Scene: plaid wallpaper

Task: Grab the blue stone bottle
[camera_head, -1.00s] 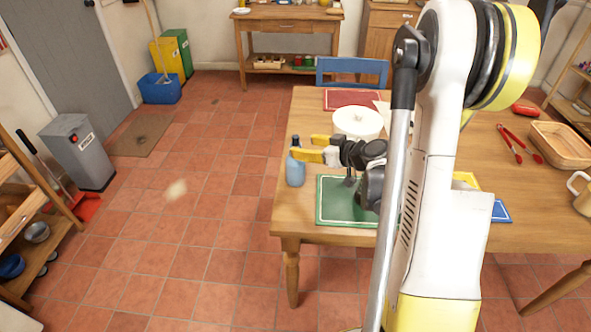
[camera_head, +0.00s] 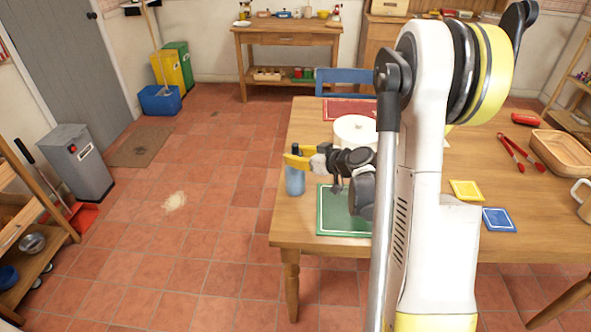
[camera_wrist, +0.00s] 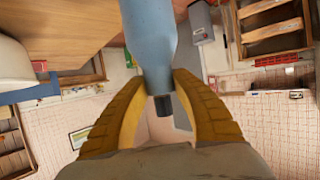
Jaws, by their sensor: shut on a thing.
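The blue stone bottle (camera_head: 295,181) is upright at the left edge of the wooden table (camera_head: 300,225) in the head view. My gripper (camera_head: 297,160) has its yellow fingers around the bottle's upper part, shut on it. In the wrist view the bottle (camera_wrist: 152,45) shows with its dark cap between the two yellow fingers (camera_wrist: 157,88), which press on its neck and shoulder. I cannot tell whether the bottle's base still touches the table.
A green mat (camera_head: 338,212) lies right of the bottle, and a white round container (camera_head: 355,131) stands behind. Yellow (camera_head: 466,190) and blue (camera_head: 499,220) mats, red tongs (camera_head: 510,152) and a basket (camera_head: 563,150) are farther right. The floor left of the table is mostly clear.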

